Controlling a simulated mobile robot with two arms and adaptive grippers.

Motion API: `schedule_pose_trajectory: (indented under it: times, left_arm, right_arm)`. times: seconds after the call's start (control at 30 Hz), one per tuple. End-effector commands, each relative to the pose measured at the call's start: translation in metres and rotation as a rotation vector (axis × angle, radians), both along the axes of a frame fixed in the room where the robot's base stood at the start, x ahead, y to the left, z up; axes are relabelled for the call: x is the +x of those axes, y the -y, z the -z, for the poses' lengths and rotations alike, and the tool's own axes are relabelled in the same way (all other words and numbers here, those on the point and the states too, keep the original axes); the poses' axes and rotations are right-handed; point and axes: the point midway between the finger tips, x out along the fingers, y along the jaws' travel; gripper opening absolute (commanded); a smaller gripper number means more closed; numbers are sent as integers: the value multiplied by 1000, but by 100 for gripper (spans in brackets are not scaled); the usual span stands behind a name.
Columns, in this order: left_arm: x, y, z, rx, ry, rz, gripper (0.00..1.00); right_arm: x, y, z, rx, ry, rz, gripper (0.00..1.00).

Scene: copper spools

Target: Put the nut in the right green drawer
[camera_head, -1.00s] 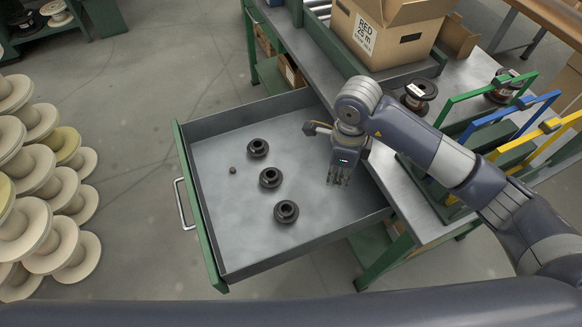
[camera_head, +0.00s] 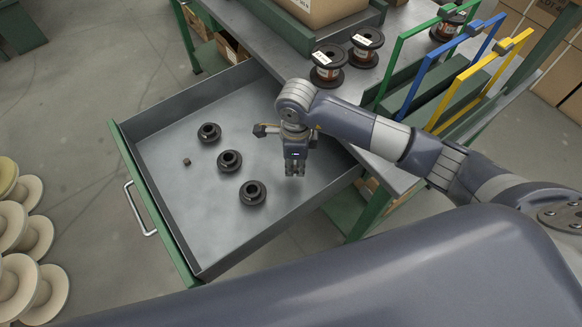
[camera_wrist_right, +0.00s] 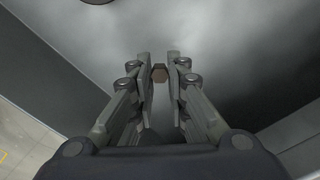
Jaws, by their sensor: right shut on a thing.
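The green-fronted drawer (camera_head: 150,205) is pulled open below the workbench, with a grey metal floor. My right gripper (camera_head: 295,172) is over the right part of the drawer, pointing down. In the right wrist view, my right gripper (camera_wrist_right: 159,75) is shut on a small brown hexagonal nut (camera_wrist_right: 160,74), which sits between the fingertips above the grey floor. Whether the nut touches the floor I cannot tell. Another small brown piece (camera_head: 186,161), like a nut, lies on the drawer floor at the left. My left gripper is not in view.
Three black flanged pieces lie in the drawer, the nearest to my gripper being this one (camera_head: 252,193). Copper spools (camera_head: 328,65) and coloured frames (camera_head: 455,85) stand on the bench. A cardboard box (camera_head: 320,8) is at the back. Pale spools (camera_head: 20,230) are stacked at left.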

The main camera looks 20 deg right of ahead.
Motion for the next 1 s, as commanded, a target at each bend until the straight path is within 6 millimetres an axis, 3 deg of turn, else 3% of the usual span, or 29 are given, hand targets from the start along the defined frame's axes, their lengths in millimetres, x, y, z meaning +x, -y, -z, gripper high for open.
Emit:
schedule_pose_trajectory:
  times: [0.33,0.67,0.7,0.8,1.0]
  left_arm:
    - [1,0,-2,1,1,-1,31]
    - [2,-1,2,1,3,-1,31]
    - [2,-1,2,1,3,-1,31]
    - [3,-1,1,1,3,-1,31]
    - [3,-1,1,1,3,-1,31]
  right_arm:
    - [0,0,38,-1,-1,2,0]
    - [0,0,43,-1,2,0,0]
    - [0,0,43,-1,2,0,17]
    - [0,0,42,0,1,1,35]
    - [0,0,42,0,1,1,35]
